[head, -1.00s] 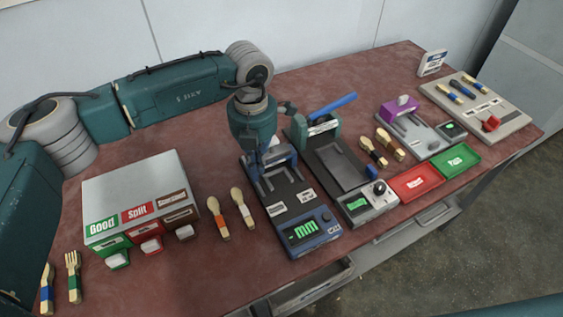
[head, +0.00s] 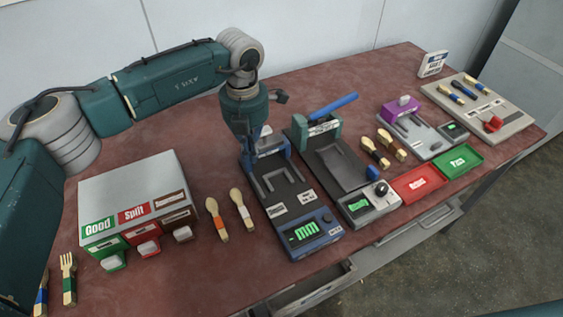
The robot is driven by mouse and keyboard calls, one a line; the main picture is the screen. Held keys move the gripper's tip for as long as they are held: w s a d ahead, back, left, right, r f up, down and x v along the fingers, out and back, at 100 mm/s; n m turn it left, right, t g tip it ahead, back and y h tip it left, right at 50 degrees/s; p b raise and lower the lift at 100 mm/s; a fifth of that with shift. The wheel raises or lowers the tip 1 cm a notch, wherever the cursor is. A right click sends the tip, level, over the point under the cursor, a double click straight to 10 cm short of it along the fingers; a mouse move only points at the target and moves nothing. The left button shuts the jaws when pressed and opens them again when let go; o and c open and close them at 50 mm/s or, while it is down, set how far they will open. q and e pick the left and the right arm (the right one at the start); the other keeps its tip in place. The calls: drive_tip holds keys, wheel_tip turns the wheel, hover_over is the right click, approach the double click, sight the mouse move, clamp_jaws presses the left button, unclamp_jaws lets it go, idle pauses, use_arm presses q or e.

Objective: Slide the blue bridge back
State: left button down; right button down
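The blue device (head: 290,205) lies in the middle of the table, with a green-lit display at its front and a grey U-shaped mark on its dark bed. Its blue bridge (head: 278,144) stands across the far end of the bed, with a pale knob on top. My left gripper (head: 250,156) points down at the bridge's left side and partly hides it. Its fingers are too small and covered to tell whether they are open or touch the bridge. My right gripper is not in view.
A dark press with a blue lever (head: 333,104) stands close on the right. Two wooden spoons (head: 228,215) lie to the left, beside a grey sorting box (head: 130,182). Red (head: 417,184) and green (head: 456,161) trays are at the right. Bare table lies behind the box.

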use_arm(q)
drive_tip(key=shift+w, duration=0.2)
drive_tip(key=shift+s+d, duration=0.2)
drive_tip(key=shift+s, duration=0.4)
wheel_tip(320, 180, up, 7)
drive_tip(key=p, duration=0.3)
idle(0.3)
idle(0.4)
